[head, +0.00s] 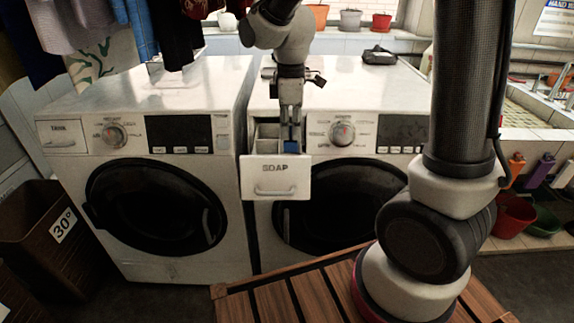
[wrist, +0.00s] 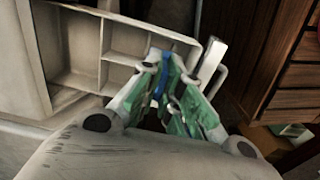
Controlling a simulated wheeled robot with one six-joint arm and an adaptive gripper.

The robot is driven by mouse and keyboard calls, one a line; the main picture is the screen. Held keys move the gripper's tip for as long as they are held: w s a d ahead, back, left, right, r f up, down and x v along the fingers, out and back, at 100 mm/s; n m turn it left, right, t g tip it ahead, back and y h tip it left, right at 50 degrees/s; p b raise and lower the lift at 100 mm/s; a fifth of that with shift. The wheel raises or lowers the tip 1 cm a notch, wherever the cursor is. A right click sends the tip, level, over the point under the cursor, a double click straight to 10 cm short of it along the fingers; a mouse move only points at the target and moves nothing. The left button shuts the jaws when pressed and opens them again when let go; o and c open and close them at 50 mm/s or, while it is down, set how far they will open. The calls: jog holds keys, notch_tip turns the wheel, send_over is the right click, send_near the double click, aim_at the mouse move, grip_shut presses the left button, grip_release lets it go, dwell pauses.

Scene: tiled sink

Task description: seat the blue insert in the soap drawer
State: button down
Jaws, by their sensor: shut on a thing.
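The soap drawer (head: 277,178) is pulled out from the right-hand washing machine, with "SOAP" on its front. Its pale compartments (wrist: 128,40) show in the wrist view. My gripper (head: 291,138) points down over the right part of the drawer. In the wrist view my gripper (wrist: 162,78) is shut, with the blue insert (wrist: 158,84) between its green-padded fingertips. The insert also shows in the head view (head: 291,147) as a small blue patch at the right-hand compartment, just behind the drawer front. Its lower part is hidden, so I cannot tell how deep it sits.
A second washing machine (head: 145,160) stands to the left, its drawer shut. Clothes (head: 120,25) hang above it. A dark object (head: 379,55) lies on the right machine's top. A brown basket (head: 45,235) stands at far left. A slatted wooden surface (head: 290,295) is in front.

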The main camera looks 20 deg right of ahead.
notch_tip(320, 180, down, 8)
jog(key=shift+r, duration=0.25)
jog(key=c, duration=1.6)
grip_release()
jog(key=shift+f, duration=0.1)
notch_tip(320, 180, up, 12)
jog(key=shift+r, duration=0.1)
jog(key=shift+s+d+r, duration=0.1)
jog(key=shift+d+r, duration=0.1)
jog(key=shift+r, duration=0.05)
jog(key=s+d+r+m+t, duration=0.1)
jog(key=s+d+r+m, duration=0.1)
jog(key=s+d+m, duration=0.2)
jog(key=s+d+r+m+t, duration=0.2)
jog(key=s+d+m, duration=0.3)
jog(key=s, duration=0.3)
jog(key=s+d+r+m+t, duration=0.1)
jog(key=s+d+r+m, duration=0.2)
jog(key=s+d+m, duration=0.2)
jog(key=shift+s+d, duration=0.25)
jog(key=shift+s, duration=0.65)
